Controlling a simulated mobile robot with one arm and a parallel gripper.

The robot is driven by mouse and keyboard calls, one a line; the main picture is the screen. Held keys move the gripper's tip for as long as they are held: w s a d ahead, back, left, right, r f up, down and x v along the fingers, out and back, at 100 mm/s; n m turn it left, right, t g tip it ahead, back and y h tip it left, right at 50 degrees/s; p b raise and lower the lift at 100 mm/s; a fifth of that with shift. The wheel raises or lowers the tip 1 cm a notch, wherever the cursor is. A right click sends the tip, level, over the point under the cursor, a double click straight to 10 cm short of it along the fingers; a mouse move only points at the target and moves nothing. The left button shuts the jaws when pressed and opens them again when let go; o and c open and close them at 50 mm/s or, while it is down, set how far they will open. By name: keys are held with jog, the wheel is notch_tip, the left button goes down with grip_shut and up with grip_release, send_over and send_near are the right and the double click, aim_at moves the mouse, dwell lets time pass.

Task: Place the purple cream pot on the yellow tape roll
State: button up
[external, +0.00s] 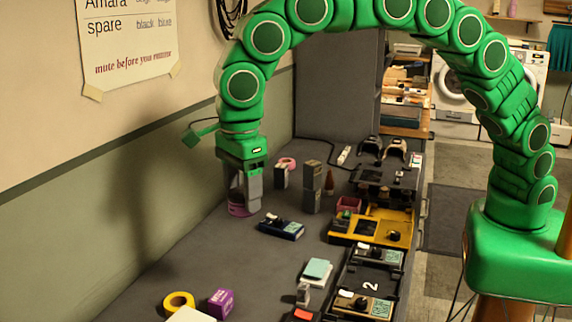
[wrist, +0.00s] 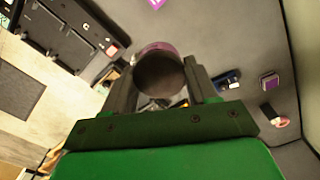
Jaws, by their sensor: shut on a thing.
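The purple cream pot (external: 239,210) shows at the bottom of my gripper (external: 243,202) in the external view, near the wall side of the grey table. In the wrist view the pot (wrist: 156,48) sits between the two fingers of my gripper (wrist: 162,80), with a dark round face towards the camera and a purple edge. The gripper is shut on it. I cannot tell whether the pot touches the table. The yellow tape roll (external: 179,301) lies flat at the near left of the table, well apart from the gripper. I cannot make it out in the wrist view.
A purple box (external: 221,303) stands just right of the tape roll, with a white object (external: 192,315) in front. A blue device (external: 281,227), grey boxes (external: 312,187) and a pink roll (external: 288,163) lie right of the gripper. Bare table separates gripper and tape roll.

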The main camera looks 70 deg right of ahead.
aim_at(243, 216)
jog(key=shift+s+a, duration=0.2)
jog(key=shift+a, duration=0.2)
notch_tip(243, 216, down, 2)
jog(key=shift+d+f, duration=0.1)
jog(key=shift+d, duration=0.05)
jog(key=shift+w+f, duration=0.1)
jog(key=shift+f, duration=1.3)
jog(key=shift+w+a+f, duration=1.3)
jog(key=shift+w+f, duration=0.25)
jog(key=shift+w, duration=0.3)
jog(key=shift+w+a+f, duration=1.35)
jog(key=shift+w+f, duration=0.15)
jog(key=shift+w, duration=0.3)
jog(key=shift+w+a+f, duration=1.3)
jog(key=shift+w+f, duration=0.25)
jog(key=shift+w, duration=0.3)
jog(key=shift+f, duration=0.1)
jog(key=shift+w+a+f, duration=0.1)
jog(key=shift+w+f, duration=0.05)
jog(key=shift+f, duration=0.15)
jog(key=shift+f, duration=0.1)
jog(key=shift+f, duration=1.4)
